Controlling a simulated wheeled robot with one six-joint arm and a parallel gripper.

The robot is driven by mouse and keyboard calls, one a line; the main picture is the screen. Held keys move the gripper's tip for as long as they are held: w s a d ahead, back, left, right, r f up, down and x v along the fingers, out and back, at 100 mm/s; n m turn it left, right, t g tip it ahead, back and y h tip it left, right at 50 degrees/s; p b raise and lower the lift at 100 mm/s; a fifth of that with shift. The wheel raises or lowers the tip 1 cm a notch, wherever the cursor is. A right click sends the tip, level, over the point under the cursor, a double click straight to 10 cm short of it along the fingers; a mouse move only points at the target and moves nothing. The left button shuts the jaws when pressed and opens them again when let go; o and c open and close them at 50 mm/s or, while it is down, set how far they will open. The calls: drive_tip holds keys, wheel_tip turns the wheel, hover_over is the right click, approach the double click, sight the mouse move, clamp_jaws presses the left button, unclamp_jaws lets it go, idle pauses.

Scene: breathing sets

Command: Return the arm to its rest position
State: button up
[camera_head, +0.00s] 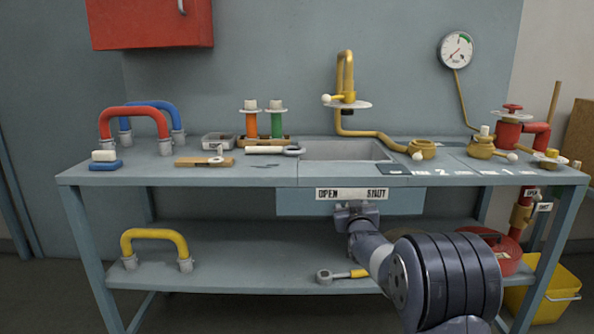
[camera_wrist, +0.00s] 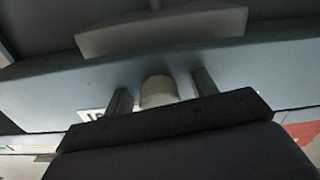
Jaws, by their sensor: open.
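My arm reaches up from the bottom right in the head view. My gripper (camera_head: 354,208) is at the front of the workbench (camera_head: 215,173), just under the label strip (camera_head: 352,193) marked OPEN and, partly unclear, SHUT. In the wrist view my gripper (camera_wrist: 163,84) is open, its two dark fingers apart. A cream rounded knob (camera_wrist: 158,92) shows between the fingers, in front of a blue-grey panel (camera_wrist: 60,85). I cannot tell whether the fingers touch the knob. The knob is hidden behind my gripper in the head view.
The bench top carries a yellow pipe (camera_head: 345,75), red and blue hoses (camera_head: 134,114), and a red valve (camera_head: 511,127). The lower shelf (camera_head: 235,262) holds a yellow hose (camera_head: 155,238) and a wrench (camera_head: 340,275). A yellow bin (camera_head: 545,300) stands at right.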

drive_tip(key=s+m+p, duration=0.2)
drive_tip(key=s+m, duration=0.1)
drive_tip(key=s, duration=0.5)
drive_tip(key=shift+s+m+p, duration=0.3)
drive_tip(key=shift+s+p, duration=0.05)
drive_tip(key=shift+s, duration=0.05)
drive_tip(key=shift+s, duration=0.1)
idle(0.4)
